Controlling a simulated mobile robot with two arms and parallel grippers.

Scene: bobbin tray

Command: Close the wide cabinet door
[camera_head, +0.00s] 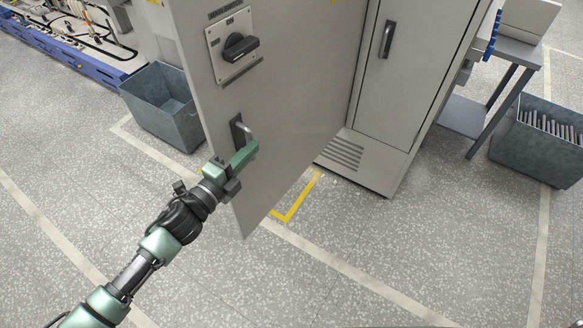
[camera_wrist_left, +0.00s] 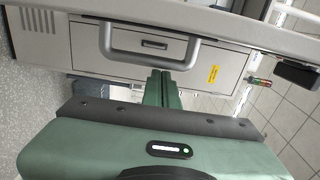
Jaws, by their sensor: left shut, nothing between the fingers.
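The wide cabinet door (camera_head: 285,85) is a grey panel standing swung open from the cabinet (camera_head: 345,160). It carries a rotary switch (camera_head: 240,48) on a plate and a bar handle (camera_head: 240,128) below it. My left gripper (camera_head: 250,150) has green fingers, which are shut and empty at the lower end of the handle. In the left wrist view the handle (camera_wrist_left: 150,56) arches just beyond the shut fingertips (camera_wrist_left: 162,75). I cannot tell whether they touch it. My right gripper is in neither view.
A narrower cabinet door (camera_head: 405,70) to the right looks shut. A grey bin (camera_head: 165,108) stands left of the open door. A table (camera_head: 465,113) and a bin of rods (camera_head: 540,145) stand at right. The floor with yellow marking (camera_head: 297,199) is clear.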

